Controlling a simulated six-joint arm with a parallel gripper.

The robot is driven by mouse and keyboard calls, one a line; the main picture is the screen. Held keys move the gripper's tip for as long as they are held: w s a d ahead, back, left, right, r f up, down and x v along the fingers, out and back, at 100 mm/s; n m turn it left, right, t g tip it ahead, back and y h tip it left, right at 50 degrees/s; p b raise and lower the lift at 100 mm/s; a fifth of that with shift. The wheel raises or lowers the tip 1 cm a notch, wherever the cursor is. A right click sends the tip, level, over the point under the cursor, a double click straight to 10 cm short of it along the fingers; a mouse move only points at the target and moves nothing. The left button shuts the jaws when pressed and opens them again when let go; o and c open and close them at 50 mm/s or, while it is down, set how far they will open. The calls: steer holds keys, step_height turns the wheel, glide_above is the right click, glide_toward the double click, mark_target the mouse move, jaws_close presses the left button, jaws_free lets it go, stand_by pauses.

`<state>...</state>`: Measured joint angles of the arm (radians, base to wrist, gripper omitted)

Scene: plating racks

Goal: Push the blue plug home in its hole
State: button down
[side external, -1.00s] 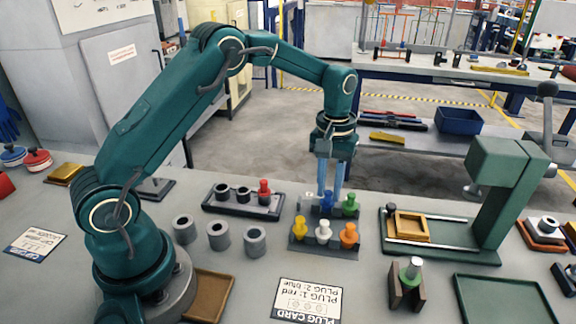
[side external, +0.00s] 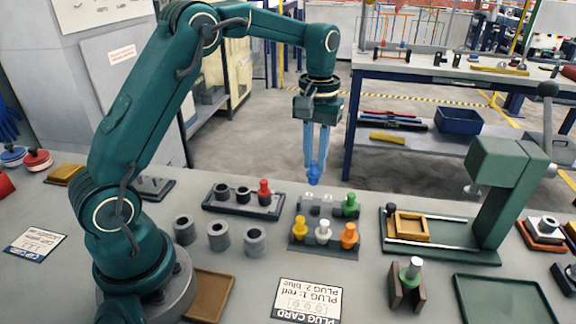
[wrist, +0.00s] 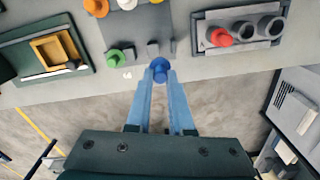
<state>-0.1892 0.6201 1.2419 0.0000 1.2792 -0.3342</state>
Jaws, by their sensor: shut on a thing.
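My gripper (side external: 315,165) is shut on the blue plug (side external: 314,175) and holds it in the air above and behind the plug rack (side external: 297,246). The plug also shows between the fingertips in the wrist view (wrist: 160,70). The dark holder (side external: 243,208) to the left of the rack has several round sockets in a row. A red plug (side external: 264,190) stands in its right socket, and the other sockets look empty. The card (side external: 307,299) on the bench reads plug 1 red, plug 2 blue.
Green (side external: 350,203), yellow (side external: 300,228), white (side external: 323,231) and orange (side external: 348,234) plugs stand in the rack. Grey rings (side external: 219,235) stand in front of the holder. A green press (side external: 492,190) stands to the right.

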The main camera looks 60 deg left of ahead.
steer(key=s+a+r, duration=0.4)
steer(key=s+a, duration=0.5)
steer(key=s, duration=0.2)
steer(key=shift+s+r, duration=0.25)
steer(key=shift+s, duration=0.1)
steer(key=shift+f, duration=0.15)
steer(key=shift+f, duration=2.75)
steer(key=shift+f, duration=1.55)
steer(key=shift+r, duration=0.15)
steer(key=shift+r, duration=1.1)
